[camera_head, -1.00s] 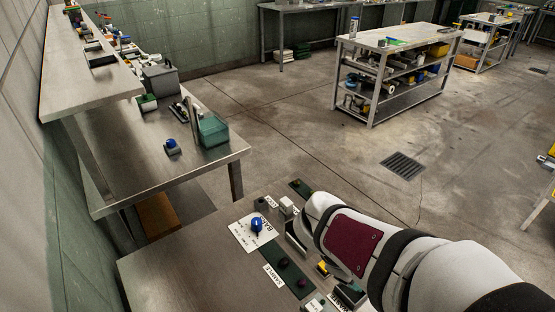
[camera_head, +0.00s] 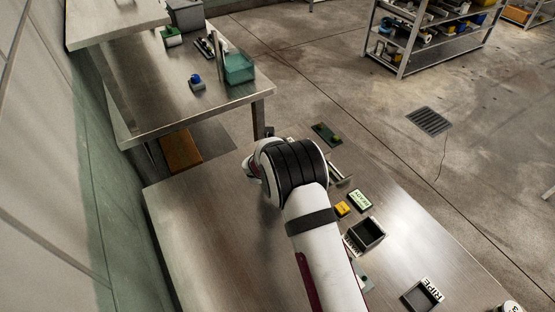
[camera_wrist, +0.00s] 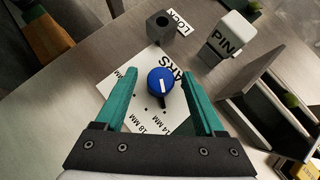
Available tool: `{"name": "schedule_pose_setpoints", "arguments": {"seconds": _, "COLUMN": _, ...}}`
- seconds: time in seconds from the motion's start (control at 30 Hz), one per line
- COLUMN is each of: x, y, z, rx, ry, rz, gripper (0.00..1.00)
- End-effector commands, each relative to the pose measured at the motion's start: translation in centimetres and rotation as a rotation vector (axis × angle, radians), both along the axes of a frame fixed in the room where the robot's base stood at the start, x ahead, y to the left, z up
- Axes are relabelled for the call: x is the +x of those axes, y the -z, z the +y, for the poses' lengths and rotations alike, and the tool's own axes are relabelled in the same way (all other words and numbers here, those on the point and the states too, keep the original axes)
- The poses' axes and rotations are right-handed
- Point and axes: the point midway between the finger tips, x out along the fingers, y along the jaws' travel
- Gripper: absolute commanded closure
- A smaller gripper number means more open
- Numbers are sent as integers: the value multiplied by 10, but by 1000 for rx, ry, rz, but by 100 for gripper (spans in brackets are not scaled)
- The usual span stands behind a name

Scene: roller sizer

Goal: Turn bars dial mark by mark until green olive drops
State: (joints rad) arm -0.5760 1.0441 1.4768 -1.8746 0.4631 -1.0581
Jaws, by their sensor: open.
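The bars dial (camera_wrist: 160,82) is a round blue knob with a white pointer line, on a white plate (camera_wrist: 118,101) lettered BARS with black dots and MM marks. In the wrist view my gripper (camera_wrist: 160,72) is open, its teal fingers to the left and right of the dial with a gap on each side. In the head view my arm hides the dial and gripper. A small green ball (camera_head: 337,138) shows on a dark green pad in the head view.
A white block marked PIN (camera_wrist: 231,39) and a grey block with a hole (camera_wrist: 160,25) stand beyond the dial, near a LOCK label (camera_wrist: 184,22). Dark trays (camera_head: 381,234) and (camera_head: 409,299) and a yellow block (camera_head: 342,208) are right of my arm. The bench's left side is clear.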

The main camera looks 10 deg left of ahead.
Motion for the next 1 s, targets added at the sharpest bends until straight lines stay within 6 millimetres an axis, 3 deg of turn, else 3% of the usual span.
{"name": "schedule_pose_setpoints", "arguments": {"seconds": 0.4, "x": 9, "y": 8, "z": -1, "rx": 1, "ry": 2, "rz": -1, "gripper": 29}}
{"name": "schedule_pose_setpoints", "arguments": {"seconds": 0.8, "x": 9, "y": 8, "z": 0, "rx": 1, "ry": 2, "rz": 0, "gripper": 99}}
{"name": "schedule_pose_setpoints", "arguments": {"seconds": 1.0, "x": 9, "y": 8, "z": 0, "rx": 1, "ry": 5, "rz": 0, "gripper": 100}}
